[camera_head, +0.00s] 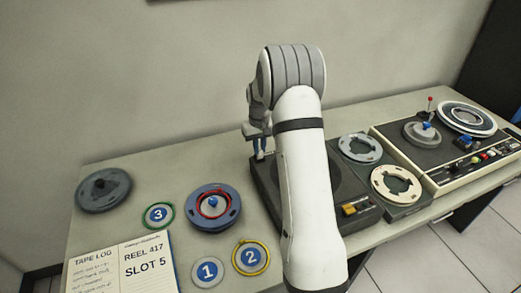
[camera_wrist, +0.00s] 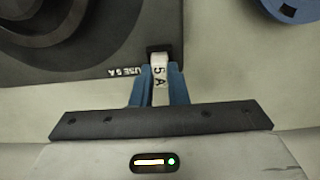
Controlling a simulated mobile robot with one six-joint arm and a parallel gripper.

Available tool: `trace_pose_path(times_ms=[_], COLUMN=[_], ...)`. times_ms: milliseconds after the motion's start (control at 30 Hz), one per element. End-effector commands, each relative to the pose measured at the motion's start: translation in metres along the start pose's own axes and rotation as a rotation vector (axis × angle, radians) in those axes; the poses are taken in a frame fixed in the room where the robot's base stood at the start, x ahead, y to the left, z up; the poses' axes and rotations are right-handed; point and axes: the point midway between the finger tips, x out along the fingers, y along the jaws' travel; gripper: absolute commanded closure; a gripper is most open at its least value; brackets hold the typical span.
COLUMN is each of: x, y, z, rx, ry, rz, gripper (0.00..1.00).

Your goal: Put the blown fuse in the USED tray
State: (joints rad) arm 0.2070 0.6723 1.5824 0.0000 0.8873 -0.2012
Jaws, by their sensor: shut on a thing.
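My gripper (camera_wrist: 161,84) has blue fingers and is shut on a pale fuse marked 5 A (camera_wrist: 160,92). The far end of the fuse meets a small black holder (camera_wrist: 159,49) at the edge of a dark panel. I cannot tell how deep the fuse sits in it. Lettering beside the holder reads USE 5 A, its start hidden. In the head view my gripper (camera_head: 260,152) is at the back left corner of a dark tape unit (camera_head: 270,185), and the fuse is too small to make out. I see no tray marked USED.
My arm hides part of the tape unit. A reel deck (camera_head: 445,160) stands at the right. On the left lie a grey reel (camera_head: 104,189), a blue reel (camera_head: 232,215), several numbered discs (camera_head: 207,272) and an open log (camera_head: 120,265). The bench behind them is clear.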

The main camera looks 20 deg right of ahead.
Motion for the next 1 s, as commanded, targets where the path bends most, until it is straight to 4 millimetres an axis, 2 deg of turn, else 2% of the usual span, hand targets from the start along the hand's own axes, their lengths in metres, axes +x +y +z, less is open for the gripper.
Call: trace_pose_path(times_ms=[1000], x=[-0.053], y=[-0.001], z=[0.000], rx=[-0.001], ry=[0.001], rz=[0.000], gripper=[1.00])
